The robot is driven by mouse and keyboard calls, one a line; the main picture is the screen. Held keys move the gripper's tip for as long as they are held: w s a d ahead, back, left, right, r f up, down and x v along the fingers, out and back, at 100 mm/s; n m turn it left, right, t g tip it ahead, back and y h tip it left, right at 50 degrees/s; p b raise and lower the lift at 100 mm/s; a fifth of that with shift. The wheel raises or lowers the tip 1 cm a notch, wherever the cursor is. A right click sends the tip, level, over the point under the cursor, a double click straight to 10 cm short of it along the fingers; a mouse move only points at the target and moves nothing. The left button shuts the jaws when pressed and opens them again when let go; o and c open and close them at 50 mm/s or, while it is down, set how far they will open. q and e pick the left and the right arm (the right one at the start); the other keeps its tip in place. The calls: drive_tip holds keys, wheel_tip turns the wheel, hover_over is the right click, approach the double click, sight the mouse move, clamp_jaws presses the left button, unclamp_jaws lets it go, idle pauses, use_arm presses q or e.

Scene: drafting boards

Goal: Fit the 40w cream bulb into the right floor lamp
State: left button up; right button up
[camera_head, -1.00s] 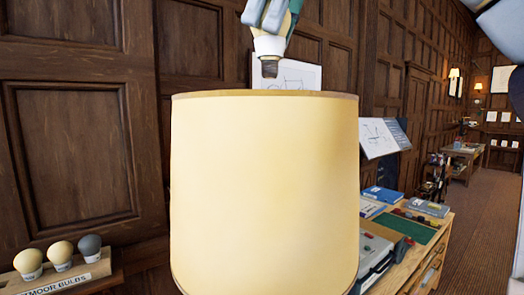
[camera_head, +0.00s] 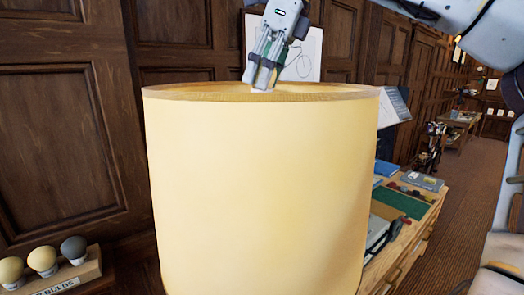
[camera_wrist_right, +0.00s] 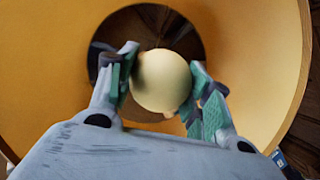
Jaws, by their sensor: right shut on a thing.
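A large cream drum lampshade (camera_head: 255,180) fills the middle of the head view, its open top toward me. My right gripper (camera_head: 262,82) points down at the shade's top opening, its fingertips at the rim level. In the right wrist view my right gripper (camera_wrist_right: 165,88) is shut on the cream bulb (camera_wrist_right: 160,80), with a green-padded finger on each side. The inner wall of the lampshade (camera_wrist_right: 50,60) surrounds them, with a dark round opening beyond the bulb. The lamp's socket is hidden. My left gripper is not in view.
A wooden bulb rack (camera_head: 70,280) at the lower left holds two cream bulbs and a grey bulb (camera_head: 74,249). A wooden desk (camera_head: 410,235) with a green mat (camera_head: 398,201) and books stands behind the shade to the right. Panelled wall is behind.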

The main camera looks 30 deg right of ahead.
drive_tip(key=shift+s+a, duration=0.1)
idle(0.3)
drive_tip(key=shift+f, duration=3)
drive_tip(key=shift+f, duration=0.1)
drive_tip(key=shift+f+p, duration=0.35)
drive_tip(key=shift+f, duration=1.6)
drive_tip(key=shift+f, duration=0.1)
